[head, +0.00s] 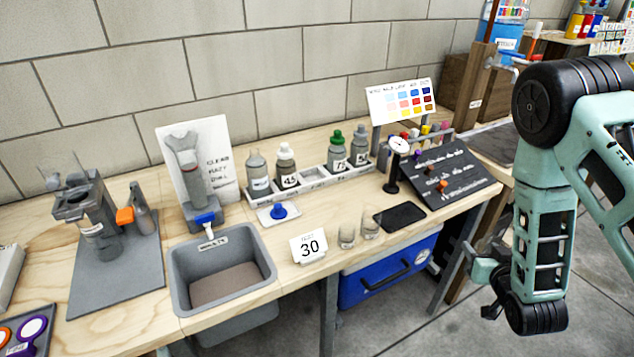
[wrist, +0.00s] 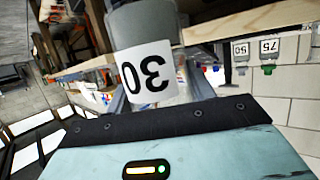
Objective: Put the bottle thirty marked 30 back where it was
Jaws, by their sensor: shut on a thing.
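The bottle marked 30 (wrist: 145,22) fills the upper middle of the wrist view. It is a grey bottle with a white label whose number reads upside down there. My gripper (head: 482,286) is shut on it, off the table's front edge at the right of the head view. The bottle itself cannot be made out in the head view. The pale bottle rack (head: 312,178) stands at the back of the table, with a bare stretch between two pairs of bottles. Its bottles include one marked 45 (head: 287,170) and a green-capped one marked 75 (head: 337,155).
A card reading 30 (head: 311,247) stands at the table front, beside two small clear cups (head: 358,230). A blue cap (head: 278,211) lies on a white dish before the rack. A grey sink (head: 222,270), black tablet (head: 400,217) and dark sloped board (head: 455,180) flank them.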

